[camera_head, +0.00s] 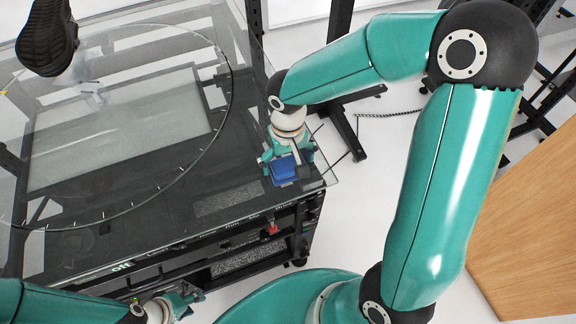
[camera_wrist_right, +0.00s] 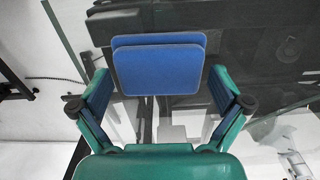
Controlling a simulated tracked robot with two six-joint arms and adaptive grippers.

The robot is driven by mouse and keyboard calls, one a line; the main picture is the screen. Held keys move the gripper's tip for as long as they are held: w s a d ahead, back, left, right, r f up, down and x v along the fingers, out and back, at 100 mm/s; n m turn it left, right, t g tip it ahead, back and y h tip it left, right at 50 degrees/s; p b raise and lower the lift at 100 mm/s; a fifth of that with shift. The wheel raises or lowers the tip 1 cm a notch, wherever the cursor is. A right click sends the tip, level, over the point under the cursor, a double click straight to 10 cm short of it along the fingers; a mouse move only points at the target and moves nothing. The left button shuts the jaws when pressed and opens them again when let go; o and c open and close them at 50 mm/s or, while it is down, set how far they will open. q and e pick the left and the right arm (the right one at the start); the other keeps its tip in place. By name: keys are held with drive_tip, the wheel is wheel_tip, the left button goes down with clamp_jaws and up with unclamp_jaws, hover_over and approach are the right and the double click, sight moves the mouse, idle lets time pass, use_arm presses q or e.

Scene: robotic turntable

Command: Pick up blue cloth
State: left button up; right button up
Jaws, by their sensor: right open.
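The blue cloth (camera_head: 283,170) is a small folded pad near the corner of the glass-topped turntable table. In the right wrist view the cloth (camera_wrist_right: 158,65) shows as two stacked blue layers, just beyond and between the fingertips. My right gripper (camera_head: 287,160) is at the cloth, over the table corner. It is open in the right wrist view (camera_wrist_right: 159,88), with one finger on either side and nothing gripped. Whether the fingertips touch the cloth I cannot tell. My left gripper (camera_head: 176,303) is low at the lower left, in front of the table, and its opening is unclear.
The glass top (camera_head: 90,220) carries a large marked circle. A black shoe (camera_head: 47,38) is at the upper left. A red knob (camera_head: 272,229) is on the table's front side. A wooden panel (camera_head: 530,220) stands at the right. White floor lies between the table and panel.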

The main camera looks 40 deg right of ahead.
sight(288, 162)
drive_tip(key=shift+c, duration=0.3)
drive_tip(key=c, duration=0.9)
drive_tip(key=shift+c, duration=0.2)
wheel_tip(288, 162, up, 20)
drive_tip(key=shift+p, duration=0.45)
